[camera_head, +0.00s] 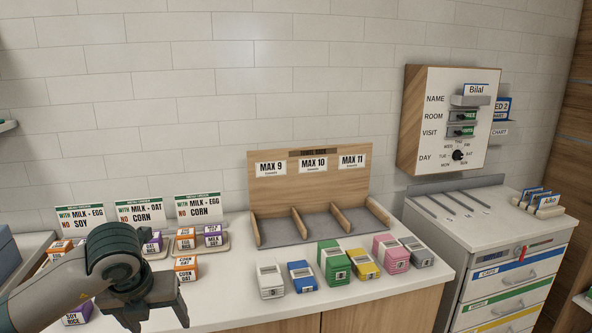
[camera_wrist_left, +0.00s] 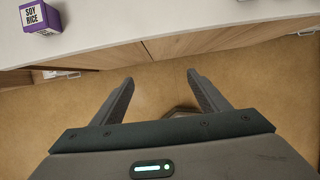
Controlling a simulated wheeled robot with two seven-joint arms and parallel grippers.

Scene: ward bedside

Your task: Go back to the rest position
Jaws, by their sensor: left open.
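My left gripper (camera_head: 160,316) is at the lower left of the head view, in front of the counter (camera_head: 225,302). In the left wrist view its two fingers (camera_wrist_left: 160,85) stand apart with nothing between them, over the brown floor (camera_wrist_left: 165,115) beyond the counter's front edge. Part of the counter behind my left arm is hidden in the head view. My right gripper is in neither view.
Several small allergen boxes (camera_head: 186,269) stand near my left arm; a purple soy rice box (camera_wrist_left: 40,17) shows in the left wrist view. A wooden three-bay holder (camera_head: 310,183) stands against the wall, with coloured boxes (camera_head: 333,263) before it. A drawer cabinet (camera_head: 510,275) stands right.

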